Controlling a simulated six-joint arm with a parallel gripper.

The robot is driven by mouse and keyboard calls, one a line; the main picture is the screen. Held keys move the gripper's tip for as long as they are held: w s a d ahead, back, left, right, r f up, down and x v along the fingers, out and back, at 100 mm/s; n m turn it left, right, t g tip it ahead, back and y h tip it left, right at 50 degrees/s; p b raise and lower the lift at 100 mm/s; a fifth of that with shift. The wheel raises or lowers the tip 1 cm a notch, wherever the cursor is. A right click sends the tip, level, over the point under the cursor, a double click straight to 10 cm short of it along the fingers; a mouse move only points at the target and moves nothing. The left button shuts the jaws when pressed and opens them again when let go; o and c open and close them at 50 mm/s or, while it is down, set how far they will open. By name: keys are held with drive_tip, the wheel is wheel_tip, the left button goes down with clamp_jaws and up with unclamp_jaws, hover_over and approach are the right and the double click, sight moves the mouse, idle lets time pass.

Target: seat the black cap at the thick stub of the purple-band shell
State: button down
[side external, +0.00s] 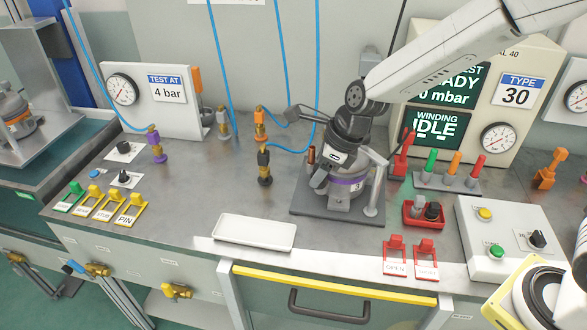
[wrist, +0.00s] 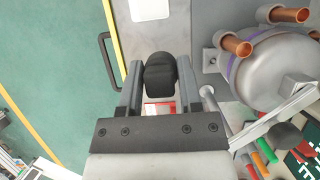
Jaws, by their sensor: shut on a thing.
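The purple-band shell (side external: 345,189) is a grey vessel standing upright on a dark fixture plate, partly hidden behind my arm in the side view. It also shows at the right of the wrist view (wrist: 268,78), with several copper stubs, one of them the nearest stub (wrist: 236,46). I cannot tell for sure which is the thick stub. My gripper (wrist: 160,75) is shut on the black cap (wrist: 161,72), which sits between the fingertips. In the wrist view the cap is left of the shell and its stubs, apart from them. The side view does not show the cap clearly.
A metal post (side external: 374,188) with a clamp arm stands close beside the shell. A red tray (side external: 411,218) with small grey and black parts lies to its right. A white tray (side external: 255,232) is at the front left. Blue hoses and brass fittings stand behind left.

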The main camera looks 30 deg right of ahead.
drive_tip(key=w+d+r, duration=0.3)
drive_tip(key=w+d, duration=0.4)
drive_tip(key=shift+w+r, duration=0.15)
drive_tip(key=shift+r, duration=0.25)
drive_tip(key=shift+f, duration=0.1)
drive_tip(key=shift+f, duration=2.9)
drive_tip(key=shift+f, duration=1.3)
drive_tip(key=shift+c, duration=1)
unclamp_jaws()
drive_tip(key=shift+d+r, duration=0.1)
drive_tip(key=v, duration=0.7)
drive_tip(key=shift+r, duration=0.3)
